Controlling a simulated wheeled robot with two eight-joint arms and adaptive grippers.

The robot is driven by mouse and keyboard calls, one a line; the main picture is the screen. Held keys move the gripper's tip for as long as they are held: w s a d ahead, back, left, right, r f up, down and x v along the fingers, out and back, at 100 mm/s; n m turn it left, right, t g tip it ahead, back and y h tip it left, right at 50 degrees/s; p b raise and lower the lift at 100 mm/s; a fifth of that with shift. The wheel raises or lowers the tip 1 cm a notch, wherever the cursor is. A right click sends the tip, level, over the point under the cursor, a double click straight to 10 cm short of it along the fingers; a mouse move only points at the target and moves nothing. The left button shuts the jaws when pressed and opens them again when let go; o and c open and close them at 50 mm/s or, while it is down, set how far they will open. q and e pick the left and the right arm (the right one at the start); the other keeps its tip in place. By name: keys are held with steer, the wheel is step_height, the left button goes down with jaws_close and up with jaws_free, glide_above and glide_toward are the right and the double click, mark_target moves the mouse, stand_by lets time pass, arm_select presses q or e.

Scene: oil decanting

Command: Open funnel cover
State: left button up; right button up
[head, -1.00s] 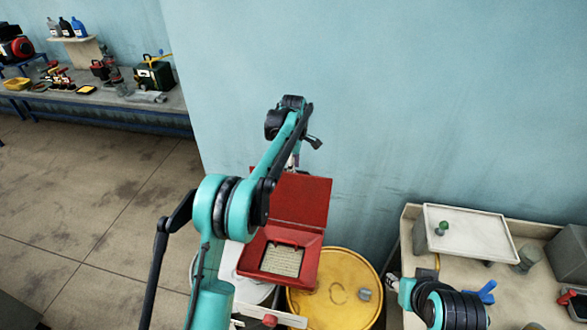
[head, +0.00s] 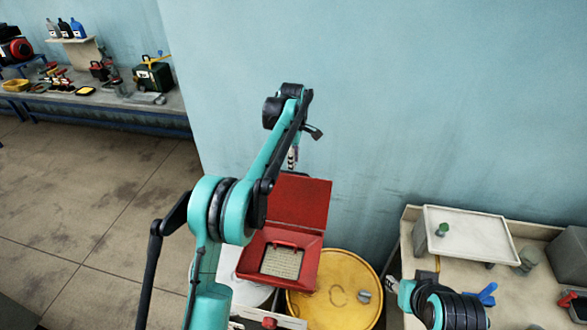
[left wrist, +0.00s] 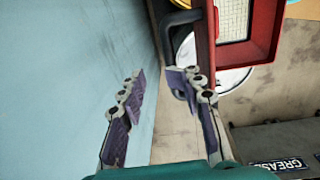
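The red funnel (head: 312,267) stands over the drums, with a pale mesh in its opening. Its red cover (head: 302,200) is raised, standing up behind the funnel near the wall. My left gripper (head: 292,158) is above and behind the cover's top edge, mostly hidden by my arm. In the left wrist view my left gripper (left wrist: 164,78) is open, with nothing between its fingers. There the cover (left wrist: 204,40) is seen edge-on, with its dark handle (left wrist: 185,18), beyond the right finger. My right gripper (head: 392,283) is small at the lower right; its fingers are unclear.
A yellow drum (head: 335,308) and a white drum (head: 252,292) stand below the funnel. The blue wall (head: 370,100) is close behind the cover. A bench (head: 520,295) with a white tray (head: 470,238) stands at the right. Open floor lies left.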

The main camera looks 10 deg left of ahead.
arm_select(q)
step_height(320, 180, up, 8)
steer(key=s, duration=0.1)
stand_by(0.4)
